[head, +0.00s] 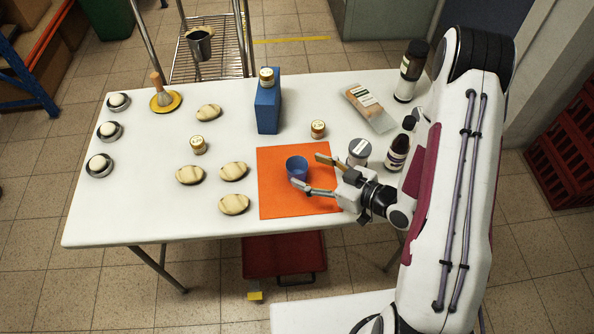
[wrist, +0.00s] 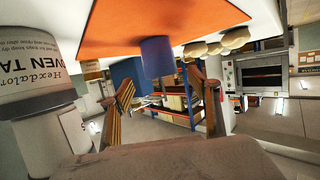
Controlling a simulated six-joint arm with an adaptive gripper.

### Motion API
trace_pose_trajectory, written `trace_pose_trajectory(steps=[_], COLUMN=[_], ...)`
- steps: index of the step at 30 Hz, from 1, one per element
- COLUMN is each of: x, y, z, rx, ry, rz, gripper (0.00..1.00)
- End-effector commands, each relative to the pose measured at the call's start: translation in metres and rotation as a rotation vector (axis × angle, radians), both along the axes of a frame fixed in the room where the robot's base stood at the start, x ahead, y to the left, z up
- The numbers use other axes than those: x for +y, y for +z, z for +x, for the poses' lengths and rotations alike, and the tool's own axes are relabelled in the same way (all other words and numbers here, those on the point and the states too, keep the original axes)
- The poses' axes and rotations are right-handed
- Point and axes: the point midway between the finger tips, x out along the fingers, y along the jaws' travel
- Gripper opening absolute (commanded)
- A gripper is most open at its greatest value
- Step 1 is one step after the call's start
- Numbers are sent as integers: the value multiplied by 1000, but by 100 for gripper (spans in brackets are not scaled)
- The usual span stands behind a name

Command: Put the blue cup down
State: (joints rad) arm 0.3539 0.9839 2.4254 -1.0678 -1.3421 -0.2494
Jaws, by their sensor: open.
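The blue cup (head: 297,165) stands upright on the orange mat (head: 280,205) near its middle. In the wrist view, which is turned upside down, the cup (wrist: 157,57) has its base against the mat (wrist: 120,25). My gripper (head: 309,173) comes in from the right, low over the mat, with its fingers spread. One fingertip is at the cup's upper right and the other at its lower side. The wrist view shows the open fingers (wrist: 161,80) on either side of the cup's line, with gaps to the cup. Exact contact cannot be told.
A blue box (head: 267,108) stands behind the mat. A grey-lidded jar (head: 359,151) and brown bottle (head: 398,152) stand close to my gripper. A small gold-lidded jar (head: 318,129) is behind the mat. The table's front left is clear.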

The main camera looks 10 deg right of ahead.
Motion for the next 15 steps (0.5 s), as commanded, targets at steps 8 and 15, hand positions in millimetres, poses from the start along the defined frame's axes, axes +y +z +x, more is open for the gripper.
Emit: trace_pose_trajectory(steps=[8,15], x=[1,4], y=[0,-2], z=[1,3], rx=[0,0], ry=[-1,0], rz=[0,0], gripper=[61,61])
